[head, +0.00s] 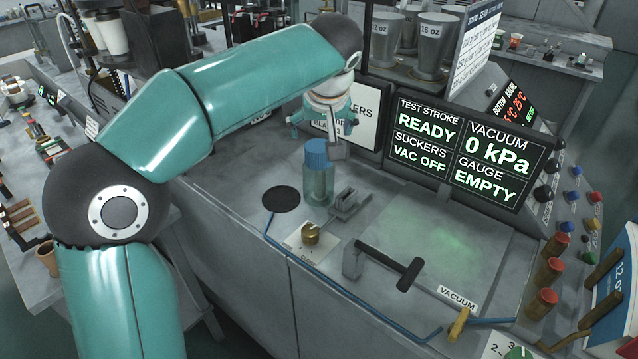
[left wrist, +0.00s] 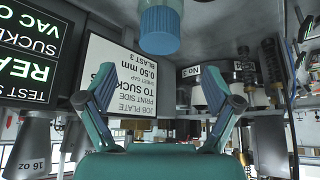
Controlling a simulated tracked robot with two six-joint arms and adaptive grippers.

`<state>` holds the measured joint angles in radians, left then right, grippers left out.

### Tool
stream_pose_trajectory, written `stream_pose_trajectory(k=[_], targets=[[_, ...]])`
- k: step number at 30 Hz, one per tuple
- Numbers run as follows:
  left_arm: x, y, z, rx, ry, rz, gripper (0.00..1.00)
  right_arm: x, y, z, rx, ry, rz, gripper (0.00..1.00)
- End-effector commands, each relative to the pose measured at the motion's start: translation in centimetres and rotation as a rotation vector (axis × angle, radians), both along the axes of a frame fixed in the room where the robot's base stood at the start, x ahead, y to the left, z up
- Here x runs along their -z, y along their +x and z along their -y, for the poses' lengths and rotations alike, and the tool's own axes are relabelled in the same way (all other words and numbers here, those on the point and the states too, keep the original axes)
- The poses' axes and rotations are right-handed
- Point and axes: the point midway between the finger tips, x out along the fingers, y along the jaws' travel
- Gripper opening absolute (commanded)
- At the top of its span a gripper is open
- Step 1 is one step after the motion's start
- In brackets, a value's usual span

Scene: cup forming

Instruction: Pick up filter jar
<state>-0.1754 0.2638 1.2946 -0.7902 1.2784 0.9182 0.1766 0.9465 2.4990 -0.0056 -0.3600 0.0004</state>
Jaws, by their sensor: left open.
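The filter jar (head: 318,186) is a clear, greenish jar with a blue ribbed lid. It stands upright on the grey bench top in the middle of the head view. In the left wrist view its blue lid (left wrist: 160,30) shows at the top centre, beyond the fingers. My left gripper (head: 325,126) is above and behind the jar in the head view, with its fingers spread. In the left wrist view the open left gripper (left wrist: 160,95) has nothing between its fingers, and the lid appears apart from them. My right gripper is in neither view.
A black round disc (head: 281,199) lies left of the jar, and a small grey metal fixture (head: 349,203) stands close to its right. A brass knob (head: 311,234) and a black-handled lever (head: 385,262) are nearer. A status screen (head: 465,150) stands behind right.

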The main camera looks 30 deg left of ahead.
Motion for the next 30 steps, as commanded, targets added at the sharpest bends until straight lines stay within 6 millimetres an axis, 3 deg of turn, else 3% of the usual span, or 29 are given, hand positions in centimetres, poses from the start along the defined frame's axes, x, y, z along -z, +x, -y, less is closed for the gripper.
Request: stream_pose_trajectory(k=[3, 9, 17, 24, 30], targets=[[2.3, 1.1, -1.0, -0.001, 0.001, -0.005, 0.90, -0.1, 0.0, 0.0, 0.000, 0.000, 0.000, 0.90], [5.0, 2.4, -2.1, 0.000, 0.000, -0.003, 0.90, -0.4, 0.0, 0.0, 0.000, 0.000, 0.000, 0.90], [6.3, 3.1, -2.6, 0.000, 0.000, -0.003, 0.90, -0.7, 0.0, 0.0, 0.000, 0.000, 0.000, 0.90], [9.1, 4.5, -3.7, 0.001, 0.000, -0.005, 0.90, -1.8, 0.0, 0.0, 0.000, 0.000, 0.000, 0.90], [10.1, 5.0, -4.1, 0.002, 0.000, -0.001, 0.90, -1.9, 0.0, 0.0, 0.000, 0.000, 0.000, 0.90]])
